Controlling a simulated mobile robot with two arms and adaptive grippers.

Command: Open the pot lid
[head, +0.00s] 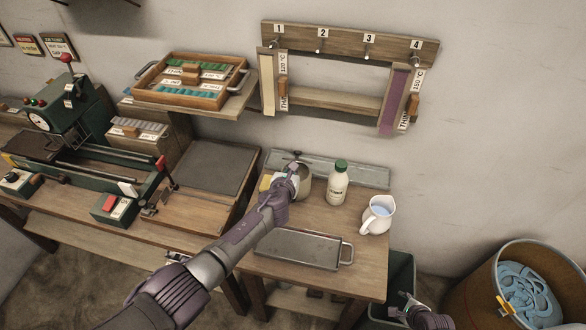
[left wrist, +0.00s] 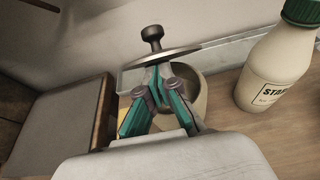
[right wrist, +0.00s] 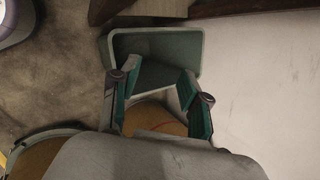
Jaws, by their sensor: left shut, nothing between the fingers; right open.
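The pot (head: 306,187) stands on the right-hand bench, partly hidden by my left gripper (head: 293,170). Its flat lid (left wrist: 160,55) with a dark knob (left wrist: 153,36) shows almost edge-on and tilted in the left wrist view, with part of the pot's opening (left wrist: 194,84) visible below it. The left fingers (left wrist: 160,78) are shut and empty, their tips close under the lid's plate; I cannot tell whether they touch it. My right gripper (head: 408,303) is open and empty near the green bin at the lower right; it also shows in the right wrist view (right wrist: 160,88).
A white bottle with green cap (head: 338,183) and a white jug (head: 378,215) stand right of the pot. A metal tray (head: 296,233) lies in front. The green bin (head: 401,272) and a round drum (head: 550,255) stand at the right.

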